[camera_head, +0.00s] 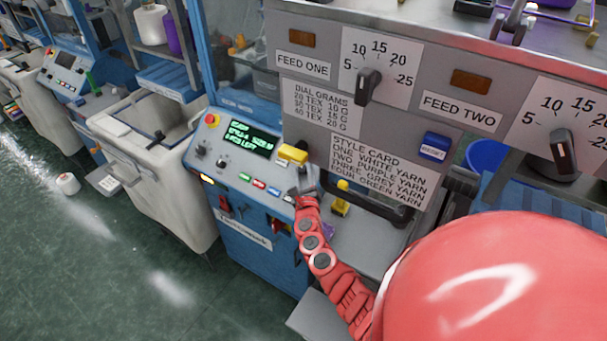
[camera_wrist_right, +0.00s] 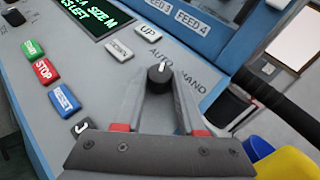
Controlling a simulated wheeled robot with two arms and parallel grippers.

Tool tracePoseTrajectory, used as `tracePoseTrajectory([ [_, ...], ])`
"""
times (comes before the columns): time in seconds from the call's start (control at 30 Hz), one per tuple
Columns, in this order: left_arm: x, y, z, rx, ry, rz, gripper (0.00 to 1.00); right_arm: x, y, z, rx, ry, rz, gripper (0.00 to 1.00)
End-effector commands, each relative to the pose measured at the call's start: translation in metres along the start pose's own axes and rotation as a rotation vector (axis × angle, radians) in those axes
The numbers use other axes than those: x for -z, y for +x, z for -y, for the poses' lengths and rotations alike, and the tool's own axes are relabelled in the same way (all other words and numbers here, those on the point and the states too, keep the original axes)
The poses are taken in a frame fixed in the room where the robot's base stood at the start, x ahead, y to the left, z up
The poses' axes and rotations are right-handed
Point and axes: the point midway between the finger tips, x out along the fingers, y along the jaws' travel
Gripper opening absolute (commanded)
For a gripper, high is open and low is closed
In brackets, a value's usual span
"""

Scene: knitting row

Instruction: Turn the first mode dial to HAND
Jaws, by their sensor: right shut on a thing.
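The mode dial (camera_wrist_right: 160,77) is a small black knob with a white pointer mark, seen in the right wrist view between the printed words AUTO and HAND. Its pointer is directed up, roughly toward AUTO rather than HAND. My right gripper (camera_wrist_right: 159,88) is shut on the dial, with one finger on each side of it. In the head view, my right gripper (camera_head: 303,188) is at the right edge of the blue machine's sloped control panel (camera_head: 222,145) and hides the dial there. My left gripper is not in view.
Green, red and blue buttons (camera_head: 259,184) lie left of the gripper. A grey cabinet with feed dials (camera_head: 368,86) stands at the right, with a dark bar (camera_head: 365,205) below. Green floor is open at the left.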

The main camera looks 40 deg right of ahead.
Motion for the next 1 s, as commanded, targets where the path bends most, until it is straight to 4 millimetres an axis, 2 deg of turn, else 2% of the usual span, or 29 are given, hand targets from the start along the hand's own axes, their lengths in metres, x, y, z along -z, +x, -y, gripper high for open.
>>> tracePoseTrajectory([
  [0.27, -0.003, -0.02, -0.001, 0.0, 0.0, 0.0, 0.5, 0.003, 0.0, -0.006, 0.095, 0.059, 0.006, 0.0],
  [0.47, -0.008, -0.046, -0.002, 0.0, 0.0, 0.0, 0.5, 0.003, 0.001, -0.012, 0.236, 0.143, 0.016, 0.0],
  [1.0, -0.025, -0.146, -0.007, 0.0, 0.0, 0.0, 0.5, 0.007, 0.004, -0.018, 0.654, 0.379, 0.027, 0.0],
])
